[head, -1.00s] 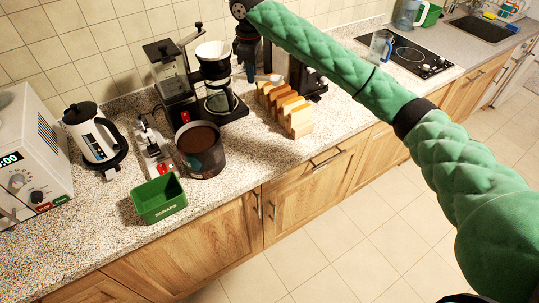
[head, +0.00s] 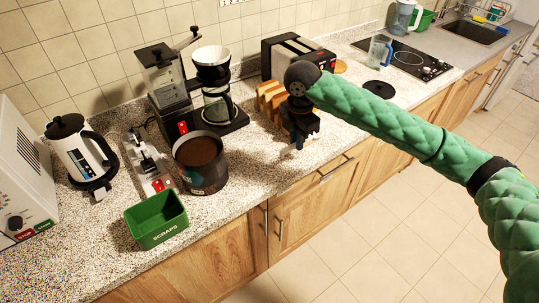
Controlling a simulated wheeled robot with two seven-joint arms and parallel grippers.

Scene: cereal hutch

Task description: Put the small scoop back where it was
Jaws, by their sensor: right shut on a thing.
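My right gripper (head: 298,141) points down in front of the bread slices, above the front part of the counter. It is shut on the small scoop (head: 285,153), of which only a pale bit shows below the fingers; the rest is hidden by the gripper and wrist. An open dark canister of brown grounds (head: 203,178) stands to the left of the gripper, clear of it. My left gripper is not in view.
Bread slices (head: 268,100) stand in a row just behind my right gripper, with a toaster (head: 288,52) behind them. A coffee maker (head: 222,98), grinder (head: 165,80), green scraps bin (head: 158,222) and kettle (head: 75,150) stand left. The counter front right of the canister is clear.

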